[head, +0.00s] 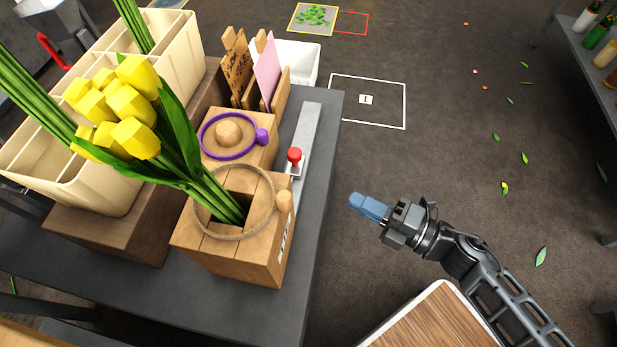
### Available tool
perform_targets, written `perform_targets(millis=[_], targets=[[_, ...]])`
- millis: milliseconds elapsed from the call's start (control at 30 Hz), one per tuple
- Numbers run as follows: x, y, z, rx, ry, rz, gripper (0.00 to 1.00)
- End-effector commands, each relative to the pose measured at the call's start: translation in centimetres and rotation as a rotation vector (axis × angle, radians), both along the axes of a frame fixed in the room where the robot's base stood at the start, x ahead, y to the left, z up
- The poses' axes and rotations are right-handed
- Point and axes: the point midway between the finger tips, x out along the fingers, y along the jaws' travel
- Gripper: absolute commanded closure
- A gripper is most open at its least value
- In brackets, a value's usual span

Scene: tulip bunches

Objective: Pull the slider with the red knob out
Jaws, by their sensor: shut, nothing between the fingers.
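The red knob (294,155) stands upright on a small light plate of the slider (296,170). The slider's long grey rail (307,125) runs along the right edge of the dark table, beside the wooden boxes. My gripper (356,202) is shut and empty, with blue fingertips pointing left. In the picture it is to the right of and below the knob, apart from it, over the floor beyond the table's edge. The near end of the rail is partly hidden by the front wooden box.
A wooden box (205,250) holds yellow tulips (125,105) near the slider. A wooden box with a purple ring (258,152) stands behind it. Cream crates (185,65) stand left. The grey table (300,290) ends just right of the rail; open floor lies beyond.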

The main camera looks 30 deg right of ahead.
Motion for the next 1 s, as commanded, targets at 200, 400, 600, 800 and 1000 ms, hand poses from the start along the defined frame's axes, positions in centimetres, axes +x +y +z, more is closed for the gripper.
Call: perform_targets(millis=[200, 400, 600, 800, 1000], targets=[[1.6, 0.1, -2.0, -0.067, -0.014, 0.034, 1.00], [3.9, 1.3, -2.0, -0.067, -0.016, 0.033, 1.00], [7.4, 3.1, -2.1, -0.065, -0.016, 0.033, 1.00], [10.8, 4.5, -2.3, -0.065, -0.015, 0.031, 1.00], [13.1, 3.6, -2.4, -0.066, -0.013, 0.032, 1.00]])
